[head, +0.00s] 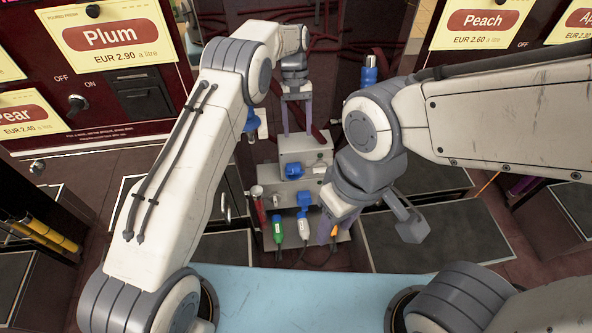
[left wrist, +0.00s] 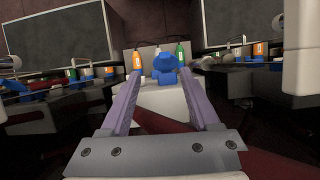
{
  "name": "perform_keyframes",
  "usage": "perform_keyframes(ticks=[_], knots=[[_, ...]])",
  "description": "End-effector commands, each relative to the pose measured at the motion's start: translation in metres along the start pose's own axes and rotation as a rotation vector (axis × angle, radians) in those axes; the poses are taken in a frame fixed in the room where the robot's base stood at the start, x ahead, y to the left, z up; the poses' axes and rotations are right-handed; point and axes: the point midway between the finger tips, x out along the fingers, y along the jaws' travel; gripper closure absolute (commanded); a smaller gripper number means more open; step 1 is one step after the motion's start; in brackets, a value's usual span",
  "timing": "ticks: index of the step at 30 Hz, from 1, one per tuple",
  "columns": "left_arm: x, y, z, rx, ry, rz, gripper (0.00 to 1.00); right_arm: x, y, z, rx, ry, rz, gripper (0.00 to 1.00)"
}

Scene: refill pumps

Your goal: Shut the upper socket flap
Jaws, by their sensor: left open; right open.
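The upper socket (head: 294,171) is a small blue block on the front of a grey stepped box (head: 305,150). In the left wrist view the blue socket (left wrist: 167,75) is centred beyond the fingertips, with a rounded blue piece, apparently its flap (left wrist: 165,60), sticking out from it; its exact angle is unclear. A lower blue socket (head: 303,199) sits beneath. My left gripper (head: 297,130) is open and empty, above and behind the box's top, apart from the flap. My right gripper (head: 335,229) is open, low at the right of the box, partly hidden by its wrist.
Green (head: 278,231), white (head: 303,227) and orange (head: 334,232) plugs with cables hang below the sockets. A red-handled tool or valve (head: 259,207) stands left of the box. Dispenser panels stand at both sides. A pale blue surface (head: 290,297) lies in front.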

Motion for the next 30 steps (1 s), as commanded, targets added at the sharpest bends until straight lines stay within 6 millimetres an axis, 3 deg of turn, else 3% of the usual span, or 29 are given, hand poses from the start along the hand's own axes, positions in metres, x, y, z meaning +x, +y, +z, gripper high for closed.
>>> perform_keyframes(ticks=[1,5,11,21,30], knots=[[0.013,-0.004,-0.010,-0.017,-0.008,0.003,0.38,0.007,0.001,0.000,0.000,0.000,0.000,0.53],[0.025,-0.010,-0.019,-0.040,-0.020,0.005,0.38,0.009,0.001,0.000,0.000,0.000,0.000,0.53],[0.049,-0.010,-0.019,-0.042,-0.024,0.004,0.38,0.010,0.001,0.000,0.000,0.000,0.000,0.53],[0.109,-0.009,-0.017,-0.041,-0.022,0.004,0.38,0.012,0.001,0.001,0.000,0.000,0.000,0.53],[0.128,-0.009,-0.018,-0.040,-0.020,0.006,0.38,0.013,0.001,0.001,0.000,0.000,0.000,0.53]])
